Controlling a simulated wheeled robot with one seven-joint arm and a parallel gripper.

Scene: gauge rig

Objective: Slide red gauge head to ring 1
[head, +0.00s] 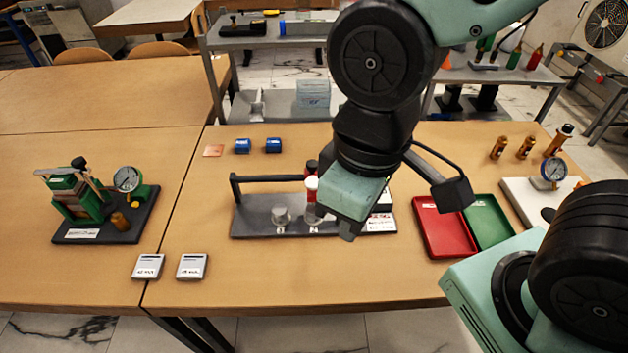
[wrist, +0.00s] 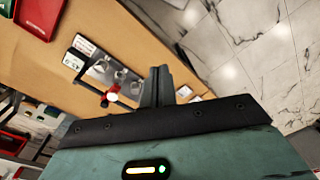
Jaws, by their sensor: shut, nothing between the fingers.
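The gauge rig has a dark grey base plate (head: 248,223) with a black rail (head: 262,178) along its back. The red gauge head (head: 311,184), with a white round face, is on the rail near my arm and partly hidden by it. It also shows in the wrist view (wrist: 112,96).
A red tray (head: 440,232) and a green tray (head: 487,222) lie right of the rig. Two small grey boxes (head: 170,266) lie at the front left. Another gauge stand (head: 108,205) stands at left.

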